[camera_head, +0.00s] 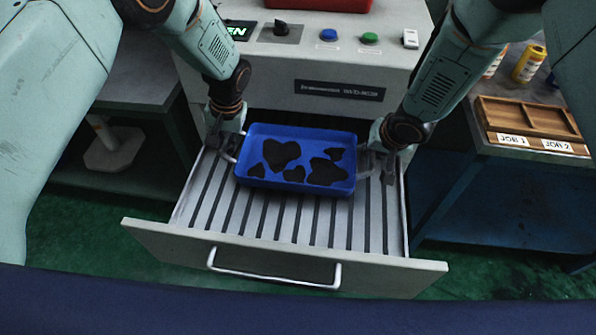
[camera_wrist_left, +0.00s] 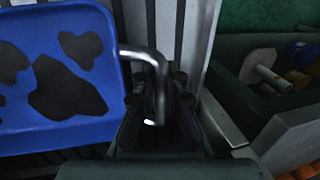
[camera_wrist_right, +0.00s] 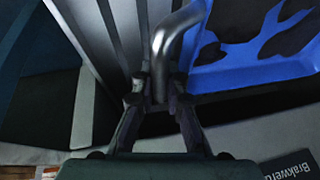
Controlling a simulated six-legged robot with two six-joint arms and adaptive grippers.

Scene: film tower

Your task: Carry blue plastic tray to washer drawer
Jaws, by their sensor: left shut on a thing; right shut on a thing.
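The blue plastic tray (camera_head: 297,197) with black blotches sits within the outline of the open washer drawer (camera_head: 190,240), toward its back. I cannot tell whether it touches the slatted floor. My left gripper (camera_head: 232,150) is shut on the tray's left metal handle, which also shows in the left wrist view (camera_wrist_left: 158,75). My right gripper (camera_head: 378,165) is shut on the right metal handle, seen in the right wrist view (camera_wrist_right: 165,45). The tray's blue body also shows in the left wrist view (camera_wrist_left: 75,132) and right wrist view (camera_wrist_right: 225,75).
The washer front (camera_head: 290,95) stands behind the drawer, with a knob, blue and green buttons on top. A bench (camera_head: 500,200) at right holds a wooden box (camera_head: 525,112) and a yellow bottle (camera_head: 528,65). The drawer's front bar handle (camera_head: 275,275) faces me.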

